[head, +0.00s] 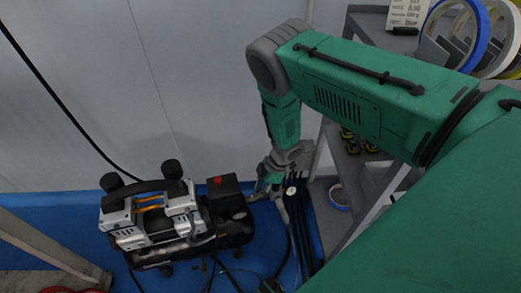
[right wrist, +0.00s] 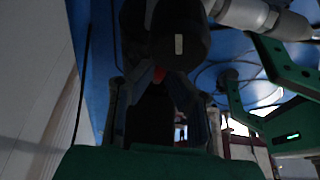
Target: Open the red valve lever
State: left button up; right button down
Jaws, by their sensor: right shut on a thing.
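The air compressor (head: 150,222), black and silver, stands on the blue floor against the wall in the head view. My right gripper (head: 268,193) reaches down at its right end, beside a small round gauge (head: 291,190). My left gripper is not in view.
A black box with a red knob (head: 218,181) sits on the compressor, left of the gripper. A grey shelf rack (head: 352,165) with tape rolls (head: 437,25) stands close at the right. Dark hoses (head: 300,235) run along the blue floor (head: 180,278).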

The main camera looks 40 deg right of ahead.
jog(key=shift+w, duration=0.1)
dwell(0.4)
jog(key=c, duration=1.9)
grip_release()
jog(key=shift+o, duration=0.2)
jog(key=v, duration=1.1)
jog(key=shift+w+d+r, duration=0.1)
jog(key=shift+d+r, duration=0.15)
jog(key=shift+r, duration=0.1)
